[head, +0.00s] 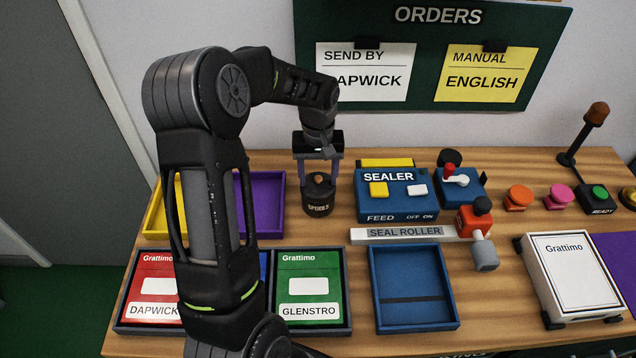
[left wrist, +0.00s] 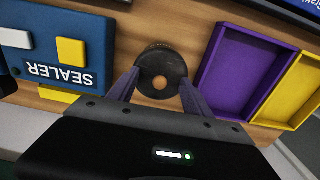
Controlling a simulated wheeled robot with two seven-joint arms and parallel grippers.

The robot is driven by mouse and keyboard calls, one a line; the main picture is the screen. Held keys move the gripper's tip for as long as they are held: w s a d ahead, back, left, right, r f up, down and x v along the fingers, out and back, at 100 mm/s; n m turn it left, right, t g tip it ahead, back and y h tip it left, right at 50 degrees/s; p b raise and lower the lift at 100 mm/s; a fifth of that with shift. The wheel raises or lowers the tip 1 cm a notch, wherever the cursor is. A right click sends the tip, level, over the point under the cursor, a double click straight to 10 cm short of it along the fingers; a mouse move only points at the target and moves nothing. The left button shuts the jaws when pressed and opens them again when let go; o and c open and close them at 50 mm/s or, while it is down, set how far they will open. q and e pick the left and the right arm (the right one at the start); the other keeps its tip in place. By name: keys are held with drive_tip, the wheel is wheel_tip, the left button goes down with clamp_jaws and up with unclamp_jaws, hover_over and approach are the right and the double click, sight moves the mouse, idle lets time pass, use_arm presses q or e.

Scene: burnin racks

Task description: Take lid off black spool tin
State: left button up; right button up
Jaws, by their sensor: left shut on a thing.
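The black spool tin (head: 318,208), lettered "SPOOLS", stands upright on the wooden bench left of the sealer. Its round black lid (left wrist: 160,66) has a brown knob (head: 319,178) at the centre and appears seated on the tin. My left gripper (head: 319,182) comes down from above with its purple fingers on opposite sides of the lid, shut on it. In the left wrist view the fingers (left wrist: 160,84) flank the dark lid. The tin's body is mostly hidden below the lid there. My right gripper is not in view.
The blue sealer (head: 397,205) stands close right of the tin, with the seal roller (head: 404,233) in front. A purple tray (head: 262,203) and a yellow tray (head: 153,212) lie to the left. An empty blue tray (head: 413,272) is at front. Bare bench surrounds the tin.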

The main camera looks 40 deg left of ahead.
sight(318, 178)
use_arm(q)
drive_tip(key=shift+s+d+f, duration=0.1)
drive_tip(key=shift+s+f, duration=0.1)
drive_tip(key=shift+r+p, duration=0.35)
drive_tip(key=shift+c, duration=1.4)
wheel_tip(318, 178, up, 8)
drive_tip(key=p, duration=0.5)
drive_tip(key=shift+w+f, duration=0.1)
drive_tip(key=shift+w, duration=0.05)
clamp_jaws()
drive_tip(key=shift+r, duration=0.75)
